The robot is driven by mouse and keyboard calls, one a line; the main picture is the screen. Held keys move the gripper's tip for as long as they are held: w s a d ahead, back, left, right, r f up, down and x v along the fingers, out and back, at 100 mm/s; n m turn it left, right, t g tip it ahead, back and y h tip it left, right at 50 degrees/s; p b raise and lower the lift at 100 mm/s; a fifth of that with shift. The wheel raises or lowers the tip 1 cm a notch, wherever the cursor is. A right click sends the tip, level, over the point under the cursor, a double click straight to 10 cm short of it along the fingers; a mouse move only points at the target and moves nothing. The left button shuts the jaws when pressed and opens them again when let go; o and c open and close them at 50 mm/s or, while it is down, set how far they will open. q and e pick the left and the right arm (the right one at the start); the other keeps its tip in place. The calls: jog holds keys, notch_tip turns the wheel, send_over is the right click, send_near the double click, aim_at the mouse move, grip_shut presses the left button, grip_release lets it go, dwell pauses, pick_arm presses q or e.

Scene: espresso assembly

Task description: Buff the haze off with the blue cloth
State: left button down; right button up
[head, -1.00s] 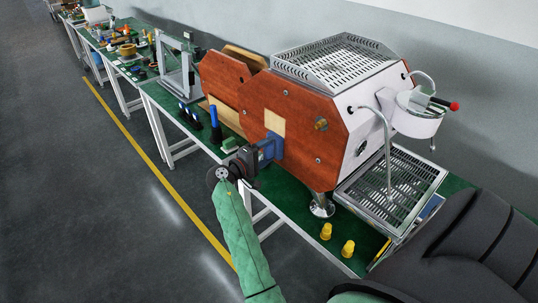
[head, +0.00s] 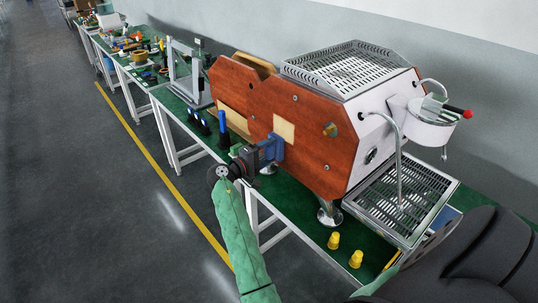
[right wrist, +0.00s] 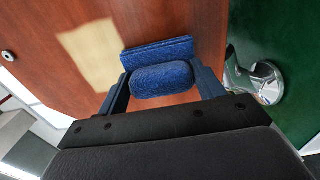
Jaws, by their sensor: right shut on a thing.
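The patch also shows in the right wrist view (right wrist: 88,52), up and left of the cloth. My right gripper (head: 271,149) is shut on the blue cloth (right wrist: 162,78), which is folded into a thick pad between the fingers. The pad is at the panel's face, beside the patch's lower edge in the head view. I cannot tell whether it presses on the wood. My left gripper is not in view.
The machine stands on a green-topped bench on metal feet (head: 329,214). Two yellow cups (head: 334,240) are near the bench's front edge. Blue-handled tools (head: 222,122) stand left of my gripper. The drip tray (head: 407,205) is at right. Floor in front is clear.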

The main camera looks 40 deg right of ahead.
jog(key=shift+w+a+b, duration=0.1)
jog(key=shift+w+b, duration=0.35)
jog(key=shift+w, duration=0.65)
jog(key=shift+s, duration=0.1)
